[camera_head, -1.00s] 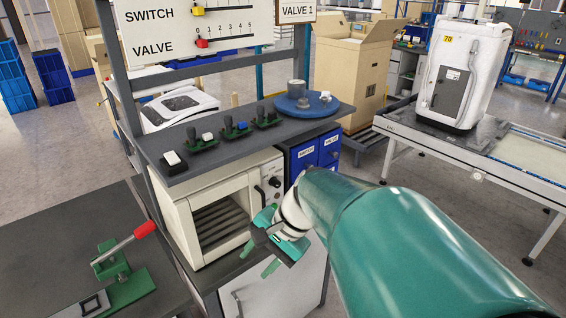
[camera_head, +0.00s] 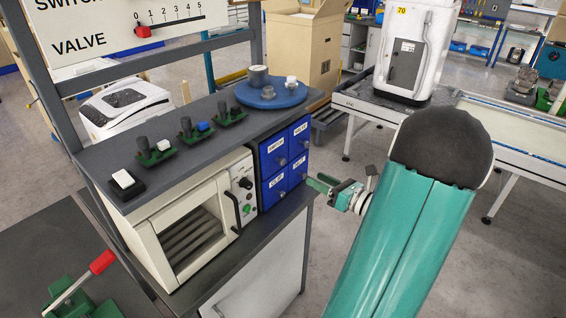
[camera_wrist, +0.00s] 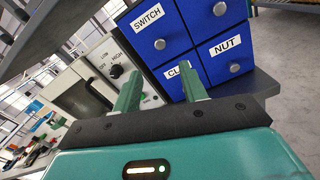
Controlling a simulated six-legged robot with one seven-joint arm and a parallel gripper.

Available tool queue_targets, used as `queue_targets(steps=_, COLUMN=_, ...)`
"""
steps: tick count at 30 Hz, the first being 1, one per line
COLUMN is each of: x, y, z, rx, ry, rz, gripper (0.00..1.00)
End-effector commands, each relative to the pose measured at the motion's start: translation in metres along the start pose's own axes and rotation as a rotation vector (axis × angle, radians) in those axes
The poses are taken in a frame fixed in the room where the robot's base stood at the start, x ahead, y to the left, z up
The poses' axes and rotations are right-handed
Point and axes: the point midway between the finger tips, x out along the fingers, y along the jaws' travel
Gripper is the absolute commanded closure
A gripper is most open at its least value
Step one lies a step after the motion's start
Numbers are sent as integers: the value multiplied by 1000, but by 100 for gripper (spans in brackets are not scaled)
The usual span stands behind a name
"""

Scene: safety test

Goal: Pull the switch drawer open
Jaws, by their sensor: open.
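The blue drawer cabinet (camera_head: 285,165) stands on the bench under the shelf, right of the oven, with several small drawers. The switch drawer (camera_head: 274,152) is the upper left one, and all the drawers look closed. In the wrist view the switch drawer (camera_wrist: 155,35) shows its white SWITCH label and a round metal knob (camera_wrist: 159,44). My gripper (camera_head: 318,184) is to the right of the cabinet in the head view, apart from it. In the wrist view my gripper (camera_wrist: 162,90) has its two green fingers spread and empty, below the switch drawer and before the lower left drawer, whose label they partly hide.
The cream oven (camera_head: 190,225) with a dark handle and knobs sits left of the cabinet. A shelf (camera_head: 190,150) above carries several small switches and a blue round plate (camera_head: 270,96). A conveyor table (camera_head: 460,120) stands at the right, with open floor before it.

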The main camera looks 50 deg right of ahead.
Motion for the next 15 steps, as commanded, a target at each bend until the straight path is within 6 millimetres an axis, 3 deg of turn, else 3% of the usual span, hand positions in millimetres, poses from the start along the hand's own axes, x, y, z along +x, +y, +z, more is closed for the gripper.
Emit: queue_targets(steps=15, x=98, y=0, z=0, rx=-3, ry=3, rz=6, gripper=57)
